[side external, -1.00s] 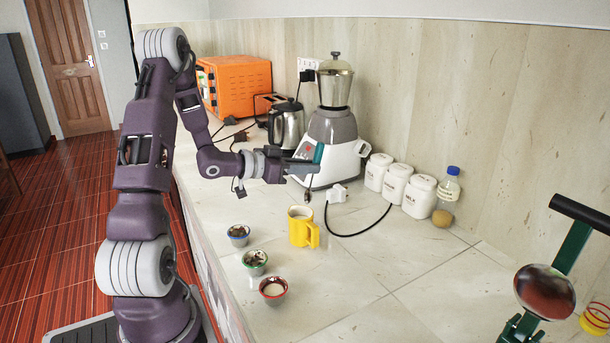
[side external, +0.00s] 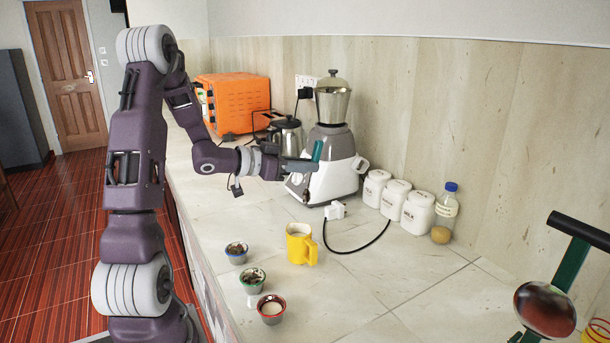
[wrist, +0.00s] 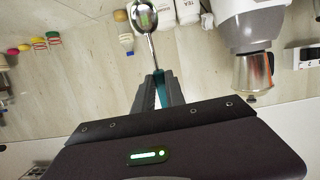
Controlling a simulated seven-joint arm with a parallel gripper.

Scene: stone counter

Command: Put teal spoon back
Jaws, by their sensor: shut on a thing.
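My gripper (side external: 306,167) is shut on the teal handle of the teal spoon (side external: 317,151), above the counter and in front of the white-and-grey mixer (side external: 331,165). In the side view the handle's top rises above the fingers. In the wrist view the spoon's teal handle (wrist: 160,88) comes out between the fingers (wrist: 158,93), and its shiny metal bowl (wrist: 145,17) is at the top of the picture. The fingers hide part of the handle.
A yellow mug (side external: 301,245) and three small bowls, one of them red-rimmed (side external: 271,310), stand on the counter. White canisters (side external: 396,200) and a blue-capped bottle (side external: 445,214) line the wall. A black cable (side external: 372,245) lies behind the mug. A green-and-black object (side external: 570,265) fills the right foreground.

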